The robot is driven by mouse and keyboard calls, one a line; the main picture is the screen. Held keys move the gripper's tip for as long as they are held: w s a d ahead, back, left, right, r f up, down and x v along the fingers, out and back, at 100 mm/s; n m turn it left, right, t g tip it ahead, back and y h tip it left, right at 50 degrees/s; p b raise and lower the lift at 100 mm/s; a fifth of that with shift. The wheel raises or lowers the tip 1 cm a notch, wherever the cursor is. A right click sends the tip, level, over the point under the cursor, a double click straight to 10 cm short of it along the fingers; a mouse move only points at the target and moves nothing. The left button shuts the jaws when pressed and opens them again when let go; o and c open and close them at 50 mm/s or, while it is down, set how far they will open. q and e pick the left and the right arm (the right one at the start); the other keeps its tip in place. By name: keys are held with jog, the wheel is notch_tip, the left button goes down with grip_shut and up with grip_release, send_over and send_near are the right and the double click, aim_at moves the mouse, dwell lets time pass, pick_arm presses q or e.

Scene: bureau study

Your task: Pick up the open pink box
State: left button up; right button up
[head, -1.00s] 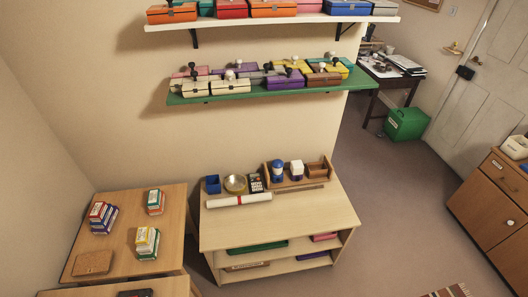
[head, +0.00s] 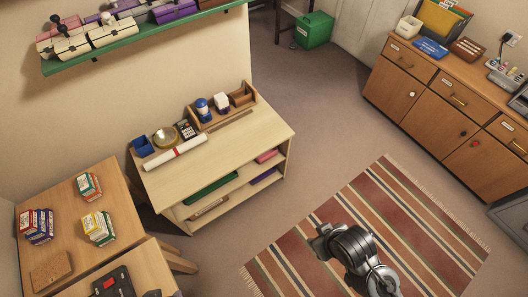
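A pink box (head: 70,22) sits at the back left of the green wall shelf, partly hidden behind cream boxes. I cannot tell whether its lid is open. A pink item (head: 266,156) lies on the upper shelf of the low wooden unit; only its front edge shows. No clearly open pink box can be made out. Grey and black links of one of my arms show at the bottom over the striped rug. No gripper fingers are in view.
The low wooden unit (head: 240,140) carries a blue cup, a brass bowl, a calculator and a paper roll. Desks (head: 70,235) with card boxes stand at left. A wooden sideboard (head: 420,100) stands at right. Floor and striped rug (head: 420,220) between are clear except for my arm.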

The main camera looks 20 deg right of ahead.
pick_arm(q)
jog(key=shift+c, duration=0.3)
jog(key=shift+c, duration=1.4)
